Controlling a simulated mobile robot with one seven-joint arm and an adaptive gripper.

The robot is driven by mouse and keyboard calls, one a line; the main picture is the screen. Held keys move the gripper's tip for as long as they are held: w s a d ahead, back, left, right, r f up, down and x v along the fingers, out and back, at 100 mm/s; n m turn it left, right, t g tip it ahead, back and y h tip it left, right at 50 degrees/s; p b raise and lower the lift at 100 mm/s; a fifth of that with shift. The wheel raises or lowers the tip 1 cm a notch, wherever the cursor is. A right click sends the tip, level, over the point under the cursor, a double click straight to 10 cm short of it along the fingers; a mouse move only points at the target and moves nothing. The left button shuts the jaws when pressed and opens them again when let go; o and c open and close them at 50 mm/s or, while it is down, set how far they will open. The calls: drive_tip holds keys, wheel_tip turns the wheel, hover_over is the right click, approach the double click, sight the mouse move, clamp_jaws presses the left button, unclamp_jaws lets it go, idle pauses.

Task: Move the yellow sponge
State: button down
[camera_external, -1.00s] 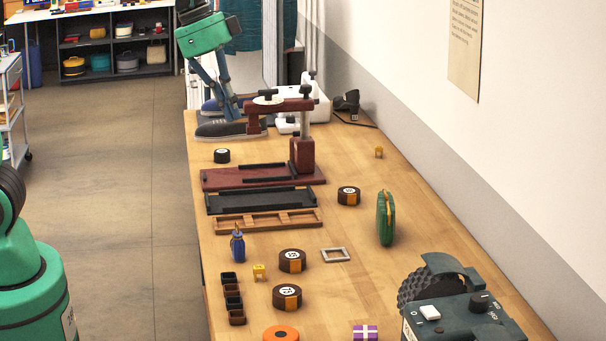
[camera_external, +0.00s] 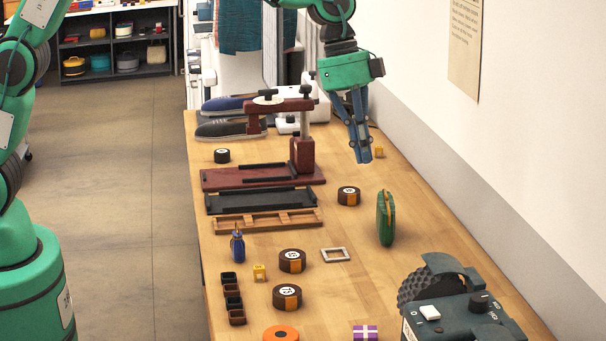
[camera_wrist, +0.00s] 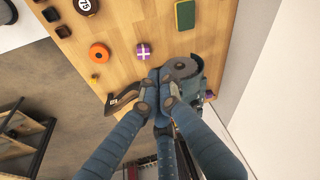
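I cannot tell for sure which thing is the yellow sponge. Another small yellow block (camera_external: 259,272) lies near the left front, by the dark cups. A green upright piece (camera_external: 385,220) with a yellow strip stands right of the middle; a green piece with yellow edges (camera_wrist: 185,15) shows in the wrist view. My gripper (camera_external: 364,158) points down above the right part of the table. Its fingertips (camera_wrist: 159,76) look together in the wrist view, with nothing seen between them.
A dark red press (camera_external: 302,155) and a black tray (camera_external: 262,200) stand left of my gripper. Dark round tins (camera_external: 292,261) and a square frame (camera_external: 336,255) lie nearer. A dark machine (camera_external: 460,310) fills the front right. The wall is close on the right.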

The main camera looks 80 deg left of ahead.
drive_tip(key=w+d+f+m+p, duration=0.1)
drive_tip(key=w+d+f+m, duration=0.1)
drive_tip(key=w+f, duration=0.3)
drive_tip(key=w+d+f+m+g+p, duration=0.1)
drive_tip(key=w+d+f, duration=0.4)
drive_tip(key=f, duration=0.5)
drive_tip(key=w+d+f+m+g+h+p, duration=0.1)
drive_tip(key=w+d+f+m+p, duration=0.2)
drive_tip(key=f, duration=0.5)
drive_tip(key=w+d, duration=0.1)
drive_tip(key=w, duration=0.1)
drive_tip(key=shift+w+f, duration=0.2)
drive_tip(key=shift+w, duration=0.1)
drive_tip(key=shift+d+f, duration=0.1)
drive_tip(key=x, duration=0.9)
drive_tip(key=shift+f, duration=0.45)
drive_tip(key=shift+a+r, duration=0.1)
drive_tip(key=shift+a, duration=1.8)
